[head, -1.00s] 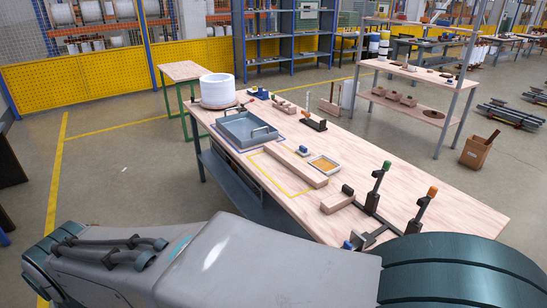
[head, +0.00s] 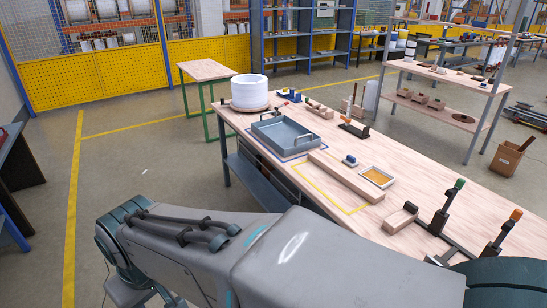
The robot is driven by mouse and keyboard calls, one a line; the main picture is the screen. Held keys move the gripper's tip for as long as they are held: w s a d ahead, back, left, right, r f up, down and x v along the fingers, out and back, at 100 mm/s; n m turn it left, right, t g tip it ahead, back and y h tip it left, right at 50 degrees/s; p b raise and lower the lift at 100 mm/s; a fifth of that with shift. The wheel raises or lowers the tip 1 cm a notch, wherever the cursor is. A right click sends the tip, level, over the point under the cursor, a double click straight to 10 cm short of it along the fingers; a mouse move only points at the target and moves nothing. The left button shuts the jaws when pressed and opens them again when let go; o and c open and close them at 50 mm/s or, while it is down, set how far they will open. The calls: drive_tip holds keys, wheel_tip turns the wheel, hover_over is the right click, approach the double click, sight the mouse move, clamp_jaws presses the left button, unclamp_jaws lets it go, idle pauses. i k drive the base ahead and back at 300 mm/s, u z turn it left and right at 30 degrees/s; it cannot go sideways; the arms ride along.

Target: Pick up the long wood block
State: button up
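The long wood block (head: 345,178) lies flat on the workbench (head: 240,124), partly over a yellow taped outline at the front middle. It is a pale wooden bar running from beside the grey tray toward the lower right. My arm fills the bottom of the head view, well in front of the bench. My gripper is outside the view, so its state and its distance from the block are hidden.
A grey tray (head: 283,137) with handles is left of the block. A blue-grey piece (head: 350,160) and a small framed tray (head: 377,177) lie behind it. A short wood block (head: 397,221) and upright handled tools (head: 447,207) stand to the right. A white drum (head: 249,92) is at the far left.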

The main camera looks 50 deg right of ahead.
sight(374, 194)
drive_tip(key=i, duration=1.7)
drive_tip(key=z, duration=3.7)
drive_tip(key=i, duration=1.65)
